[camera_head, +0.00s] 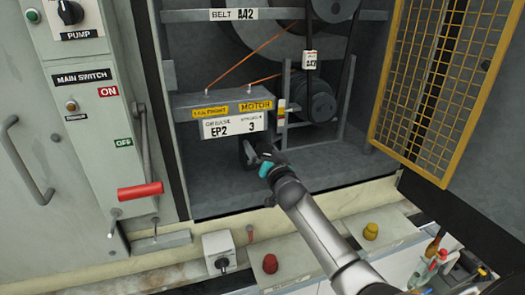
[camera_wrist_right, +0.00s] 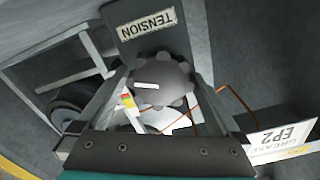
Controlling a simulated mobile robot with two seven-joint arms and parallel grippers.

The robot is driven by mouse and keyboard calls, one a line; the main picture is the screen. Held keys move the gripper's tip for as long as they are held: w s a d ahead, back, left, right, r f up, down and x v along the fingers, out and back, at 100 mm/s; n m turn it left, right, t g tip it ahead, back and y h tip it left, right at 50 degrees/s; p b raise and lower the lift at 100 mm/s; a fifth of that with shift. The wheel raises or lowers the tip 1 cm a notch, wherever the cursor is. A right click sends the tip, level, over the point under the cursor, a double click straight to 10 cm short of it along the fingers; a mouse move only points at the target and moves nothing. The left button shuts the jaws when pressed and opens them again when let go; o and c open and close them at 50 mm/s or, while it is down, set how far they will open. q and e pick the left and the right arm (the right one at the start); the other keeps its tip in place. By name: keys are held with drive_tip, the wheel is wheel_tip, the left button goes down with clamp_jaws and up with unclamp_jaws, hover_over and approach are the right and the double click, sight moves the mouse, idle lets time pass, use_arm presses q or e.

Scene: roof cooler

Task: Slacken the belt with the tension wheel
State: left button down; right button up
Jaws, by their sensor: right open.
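The tension wheel is a dark grey lobed knob (camera_wrist_right: 160,80) with a white mark, below the plate labelled TENSION (camera_wrist_right: 148,27) in the right wrist view. My right gripper (camera_wrist_right: 157,92) is open, with one finger on each side of the wheel; I cannot tell whether they touch it. In the head view the right gripper (camera_head: 257,153) reaches into the cabinet below the grease label, and it hides the wheel. The black belt (camera_head: 345,72) runs down to the motor (camera_head: 318,102) behind. My left gripper is not in view.
A box with the MOTOR and EP2 labels (camera_head: 222,103) sits just above the gripper. A yellow mesh door (camera_head: 440,75) stands open at right. The main switch's red-handled lever (camera_head: 140,190) is at left. A red knob (camera_head: 270,263) and a yellow knob (camera_head: 371,231) are on the front ledge.

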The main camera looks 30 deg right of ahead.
drive_tip(key=c, duration=1.2)
drive_tip(key=shift+c, duration=0.3)
drive_tip(key=shift+n, duration=0.3)
drive_tip(key=n+p, duration=0.1)
drive_tip(key=n, duration=0.2)
drive_tip(key=shift+a+n, duration=0.1)
drive_tip(key=shift+n, duration=0.3)
drive_tip(key=n, duration=0.5)
drive_tip(key=shift+a, duration=0.1)
drive_tip(key=n, duration=0.5)
drive_tip(key=shift+w+a+f+n, duration=0.1)
drive_tip(key=shift+n, duration=0.3)
drive_tip(key=n, duration=0.5)
drive_tip(key=shift+f, duration=0.1)
drive_tip(key=shift+n, duration=0.3)
